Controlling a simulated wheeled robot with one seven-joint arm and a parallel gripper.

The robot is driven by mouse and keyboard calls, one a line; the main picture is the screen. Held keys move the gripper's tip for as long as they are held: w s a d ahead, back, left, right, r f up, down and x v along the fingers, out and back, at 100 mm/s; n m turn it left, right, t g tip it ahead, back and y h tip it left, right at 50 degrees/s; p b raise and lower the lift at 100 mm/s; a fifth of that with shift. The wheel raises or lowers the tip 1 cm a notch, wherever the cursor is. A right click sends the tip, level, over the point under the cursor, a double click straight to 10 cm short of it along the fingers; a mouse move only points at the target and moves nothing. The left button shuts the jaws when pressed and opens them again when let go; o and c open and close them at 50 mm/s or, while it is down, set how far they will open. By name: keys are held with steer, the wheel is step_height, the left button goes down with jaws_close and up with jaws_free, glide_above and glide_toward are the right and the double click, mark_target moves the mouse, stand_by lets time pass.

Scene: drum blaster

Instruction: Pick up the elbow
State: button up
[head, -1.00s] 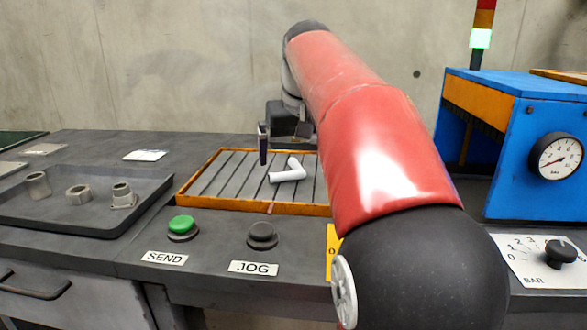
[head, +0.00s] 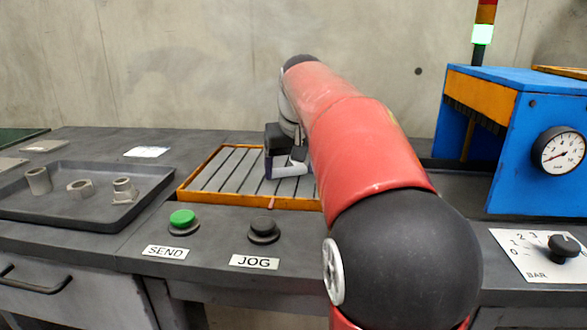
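The elbow (head: 288,170) is a white bent pipe piece. It lies on the slatted bed of the orange-edged tray (head: 226,198), near its right side. My gripper (head: 277,165) is down at the elbow, and one dark finger shows at the elbow's left end. The arm and gripper body cover part of the elbow and its right side. The other finger is hidden, so I cannot tell whether the gripper is open or closed on the elbow.
A dark tray (head: 90,222) with several grey fittings stands at the left. A green SEND button (head: 182,220) and a black JOG button (head: 263,230) are in front of the orange-edged tray. A blue machine (head: 530,190) with a gauge stands at the right.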

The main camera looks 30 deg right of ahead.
steer(key=c, duration=0.4)
steer(key=shift+r, duration=0.1)
steer(key=shift+c, duration=0.2)
step_height(320, 180, up, 20)
steer(key=p, duration=0.4)
